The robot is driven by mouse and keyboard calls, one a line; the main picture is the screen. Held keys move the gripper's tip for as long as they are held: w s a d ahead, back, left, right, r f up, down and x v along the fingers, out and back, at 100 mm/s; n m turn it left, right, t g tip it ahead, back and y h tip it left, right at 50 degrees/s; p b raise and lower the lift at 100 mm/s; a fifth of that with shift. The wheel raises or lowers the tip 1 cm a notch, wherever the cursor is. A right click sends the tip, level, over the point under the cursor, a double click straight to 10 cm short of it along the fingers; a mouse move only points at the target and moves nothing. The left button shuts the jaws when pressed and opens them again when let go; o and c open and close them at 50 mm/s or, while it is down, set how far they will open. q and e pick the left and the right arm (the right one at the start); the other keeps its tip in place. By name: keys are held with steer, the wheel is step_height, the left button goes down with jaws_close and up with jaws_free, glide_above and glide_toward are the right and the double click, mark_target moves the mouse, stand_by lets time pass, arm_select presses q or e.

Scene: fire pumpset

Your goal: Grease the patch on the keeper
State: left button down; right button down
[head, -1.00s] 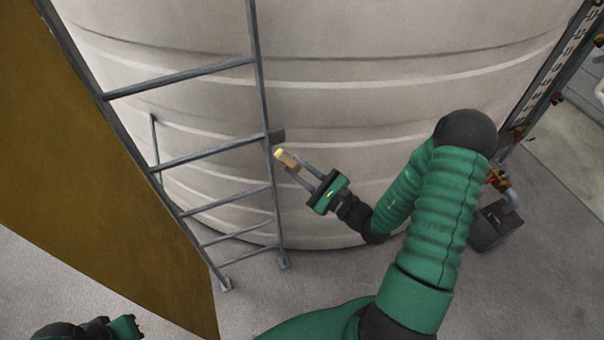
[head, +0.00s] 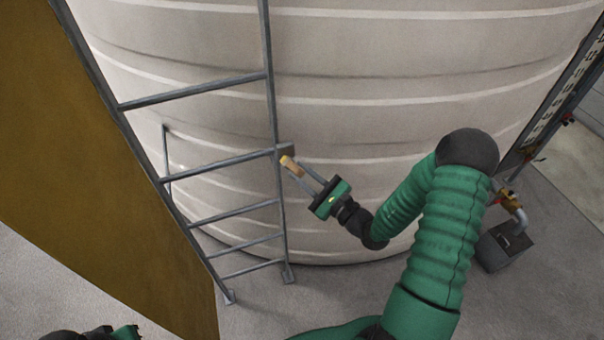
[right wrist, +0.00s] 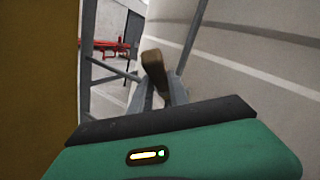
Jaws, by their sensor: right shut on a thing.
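My right gripper (head: 304,178) is shut on a small brush-like tool (head: 293,167) with a brown handle and a pale yellow tip. The tool points up and left toward the ladder's right rail. A small plate (head: 286,149) juts from that rail just above the tip; it may be the keeper. I cannot tell whether tip and plate touch, and no patch can be made out. In the right wrist view the tool (right wrist: 153,68) stands up between the fingers, its brown end showing. My left gripper (head: 126,332) shows only in part at the bottom left edge.
A grey metal ladder (head: 222,212) stands before a large pale ribbed tank (head: 390,75). A brown-yellow panel (head: 90,150) fills the left side. A dark box with a pipe (head: 505,246) sits on the floor at right. Grey floor is open below the tank.

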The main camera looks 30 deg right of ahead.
steer(key=shift+w+d, duration=0.1)
steer(key=shift+w, duration=0.35)
steer(key=shift+d, duration=0.15)
steer(key=shift+a, duration=0.2)
stand_by(0.9)
steer(key=s+a, duration=0.1)
steer(key=s, duration=0.5)
steer(key=shift+a, duration=0.15)
